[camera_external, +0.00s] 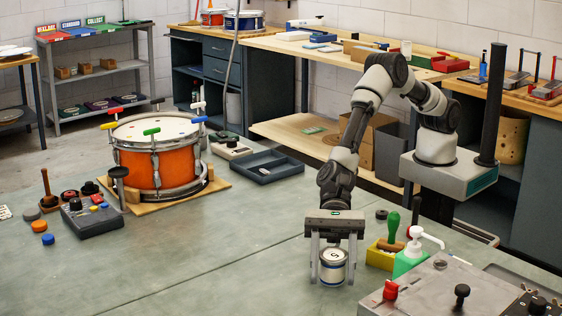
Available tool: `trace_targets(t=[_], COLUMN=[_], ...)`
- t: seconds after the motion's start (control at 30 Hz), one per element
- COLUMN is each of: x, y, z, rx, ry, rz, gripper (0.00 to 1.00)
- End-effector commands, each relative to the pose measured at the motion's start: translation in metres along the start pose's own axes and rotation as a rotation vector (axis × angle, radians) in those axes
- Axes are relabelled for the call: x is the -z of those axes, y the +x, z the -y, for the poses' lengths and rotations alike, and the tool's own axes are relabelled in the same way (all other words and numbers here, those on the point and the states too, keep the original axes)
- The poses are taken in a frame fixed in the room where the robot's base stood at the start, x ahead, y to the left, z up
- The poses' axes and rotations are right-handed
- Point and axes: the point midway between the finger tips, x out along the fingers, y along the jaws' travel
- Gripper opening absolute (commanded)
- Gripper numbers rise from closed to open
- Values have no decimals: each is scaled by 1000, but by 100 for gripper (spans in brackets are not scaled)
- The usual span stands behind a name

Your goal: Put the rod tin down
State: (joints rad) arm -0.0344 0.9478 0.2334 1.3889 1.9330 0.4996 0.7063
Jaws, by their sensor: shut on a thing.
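The rod tin (332,271) is a small white cylinder with dark bands and a dark mark on its pale lid. It is upright near the front of the green bench (220,275). My gripper (334,262) points down from above with one finger on each side of the tin, shut on it. The tin's base is at or just above the bench top; I cannot tell whether it touches.
Right of the tin stand a yellow box (381,255) with a green-handled tool and a green pump bottle (410,258). A grey panel (430,285) is at front right. An orange drum (157,155) and dark tray (256,168) lie farther back. Bench left of the tin is clear.

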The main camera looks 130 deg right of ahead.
Motion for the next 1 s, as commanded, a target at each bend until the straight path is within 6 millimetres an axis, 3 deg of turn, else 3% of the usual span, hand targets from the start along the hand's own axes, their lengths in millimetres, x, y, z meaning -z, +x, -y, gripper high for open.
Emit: trace_targets(t=[0.3, 0.33, 0.43, 0.8, 1.0], x=[2, 2, 1, -4, -2], y=[1, 1, 1, -1, -33], z=[0, 0, 0, 0, 1], rx=[0, 0, -1, -1, 2], ry=[-1, -1, -1, -1, 1], rz=[2, 1, 1, 1, 0], gripper=[17, 50, 67, 67, 67])
